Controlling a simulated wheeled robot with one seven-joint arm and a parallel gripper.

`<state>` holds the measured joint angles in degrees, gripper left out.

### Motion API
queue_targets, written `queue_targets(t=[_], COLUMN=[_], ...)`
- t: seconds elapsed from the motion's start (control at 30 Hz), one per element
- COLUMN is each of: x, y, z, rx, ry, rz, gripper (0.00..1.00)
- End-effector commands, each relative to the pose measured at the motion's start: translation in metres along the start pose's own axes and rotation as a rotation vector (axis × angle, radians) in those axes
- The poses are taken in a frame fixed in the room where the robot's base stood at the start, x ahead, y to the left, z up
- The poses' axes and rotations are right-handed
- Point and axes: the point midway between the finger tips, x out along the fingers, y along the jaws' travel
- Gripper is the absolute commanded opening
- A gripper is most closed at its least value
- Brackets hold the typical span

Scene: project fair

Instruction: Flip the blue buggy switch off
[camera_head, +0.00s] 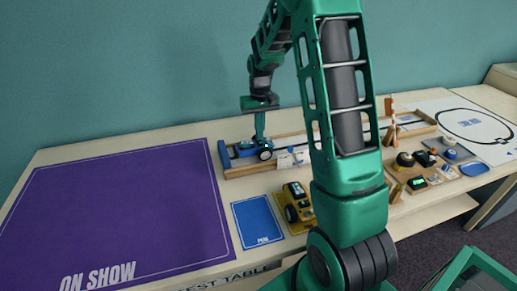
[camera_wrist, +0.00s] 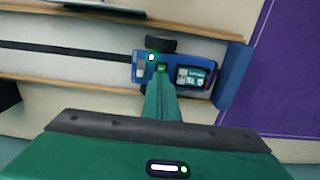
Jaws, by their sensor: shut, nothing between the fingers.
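The blue buggy (camera_head: 247,150) stands at the left end of a wooden-railed track on the table. In the wrist view the blue buggy (camera_wrist: 207,75) shows from above, with black wheels, a small screen on its right part and a small lit green-white dot on its left part. My gripper (camera_head: 261,138) is shut and empty, pointing down at the buggy's top. In the wrist view my gripper's fingertips (camera_wrist: 161,72) are over the buggy's middle, next to a pale patch. I cannot tell whether they touch it. The switch itself is too small or hidden to make out.
A blue end block (camera_wrist: 234,76) stands right of the buggy in the wrist view. A yellow buggy (camera_head: 297,206) and a blue mat (camera_head: 258,222) lie in front of the track. A purple mat (camera_head: 120,215) covers the table's left. Small parts crowd the right.

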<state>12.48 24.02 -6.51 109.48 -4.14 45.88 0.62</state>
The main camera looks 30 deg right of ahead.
Motion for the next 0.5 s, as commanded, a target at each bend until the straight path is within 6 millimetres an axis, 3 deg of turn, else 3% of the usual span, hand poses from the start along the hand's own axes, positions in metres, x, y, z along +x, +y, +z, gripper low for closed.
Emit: queue_targets(t=[0.5], x=[0.0015], y=[-0.0002], z=[0.0000], rx=[0.000], ry=[0.000], rz=[0.000], gripper=[0.00])
